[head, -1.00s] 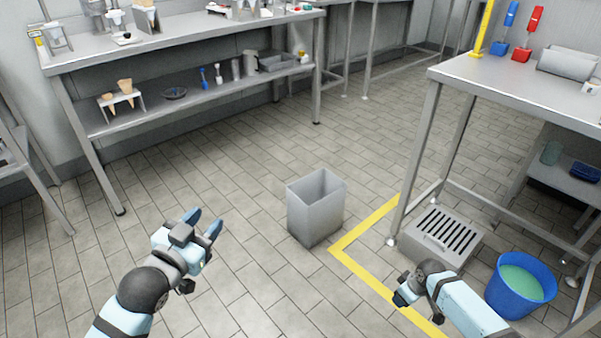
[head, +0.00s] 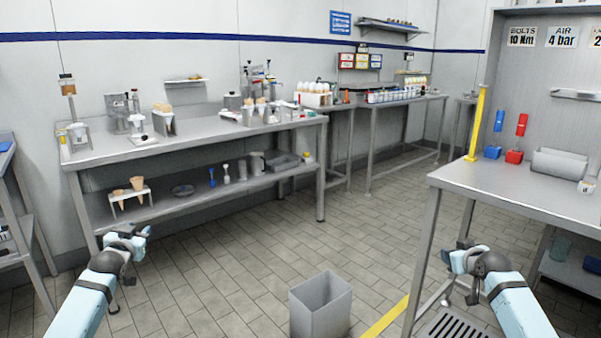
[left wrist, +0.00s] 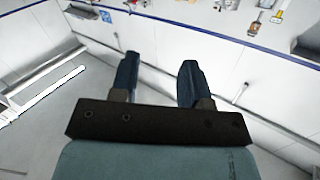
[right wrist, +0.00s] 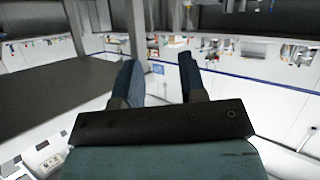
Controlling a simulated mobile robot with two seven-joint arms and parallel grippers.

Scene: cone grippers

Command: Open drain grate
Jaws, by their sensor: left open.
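The drain grate (head: 455,327), a slotted dark metal piece, shows at the bottom edge of the head view under the right-hand table; its front part is cut off. My left gripper (head: 130,236) is raised at the left, in front of the long bench and far from the grate. It is open and empty in the left wrist view (left wrist: 157,75). My right gripper (head: 453,260) is above the grate area, beside the right table's leg. Its fingers stand apart with nothing between them in the right wrist view (right wrist: 157,78).
A grey open bin (head: 320,308) stands on the tiled floor beside a yellow floor line (head: 385,320). The right-hand steel table (head: 480,185) has a leg close to my right arm. A long bench (head: 190,143) with a lower shelf runs along the wall. Floor between them is clear.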

